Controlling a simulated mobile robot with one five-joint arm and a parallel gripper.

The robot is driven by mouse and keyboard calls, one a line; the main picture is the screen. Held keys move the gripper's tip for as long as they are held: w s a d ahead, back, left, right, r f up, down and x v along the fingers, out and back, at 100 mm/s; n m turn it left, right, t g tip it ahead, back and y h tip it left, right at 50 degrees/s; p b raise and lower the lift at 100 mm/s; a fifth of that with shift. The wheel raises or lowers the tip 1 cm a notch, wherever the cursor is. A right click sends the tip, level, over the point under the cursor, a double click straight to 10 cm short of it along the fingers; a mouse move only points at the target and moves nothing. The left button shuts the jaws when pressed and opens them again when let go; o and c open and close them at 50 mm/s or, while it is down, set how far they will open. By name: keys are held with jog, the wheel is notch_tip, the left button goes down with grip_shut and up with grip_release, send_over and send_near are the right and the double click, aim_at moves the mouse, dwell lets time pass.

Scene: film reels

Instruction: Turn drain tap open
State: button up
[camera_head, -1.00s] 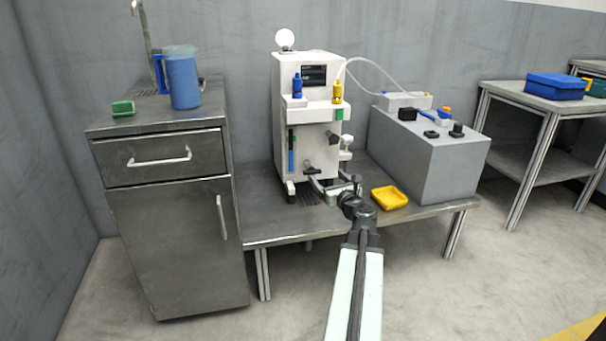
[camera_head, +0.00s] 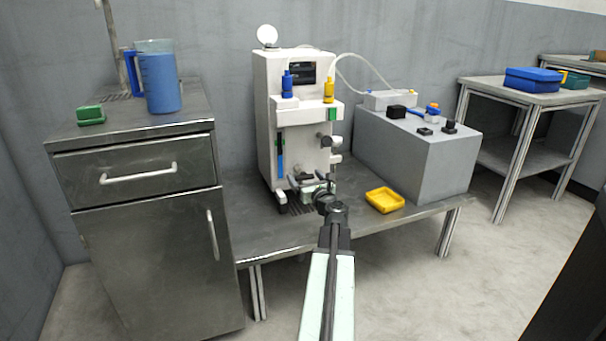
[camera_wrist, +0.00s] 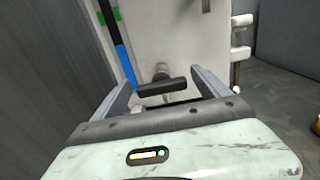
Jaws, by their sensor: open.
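The drain tap is a dark T-shaped handle (camera_wrist: 162,88) on a short grey stem, low on the front of the white machine (camera_head: 292,110). Its bar lies nearly level, tilted slightly, in the wrist view. My gripper (camera_head: 312,183) is open at the machine's lower front. In the wrist view its two fingers (camera_wrist: 162,80) stand on either side of the tap handle, with small gaps at both ends. I cannot tell exactly how deep the handle sits between them. In the head view the gripper partly hides the tap.
A yellow tray (camera_head: 385,208) lies on the metal bench (camera_head: 255,228), right of my gripper. A grey box (camera_head: 425,160) stands behind it. A steel cabinet (camera_head: 140,240) with a blue jug (camera_head: 162,85) is at left. A blue-and-black vertical strip (camera_wrist: 122,60) is left of the tap.

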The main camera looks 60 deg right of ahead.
aim_at(304, 176)
jog(key=x, duration=0.3)
jog(key=shift+w+d, duration=0.25)
jog(key=c, duration=1.4)
jog(key=shift+s+d, duration=0.1)
jog(key=shift+s, duration=0.05)
jog(key=shift+n, duration=1.3)
jog(key=n, duration=0.4)
jog(key=shift+a+n, duration=0.25)
jog(key=shift+n, duration=0.05)
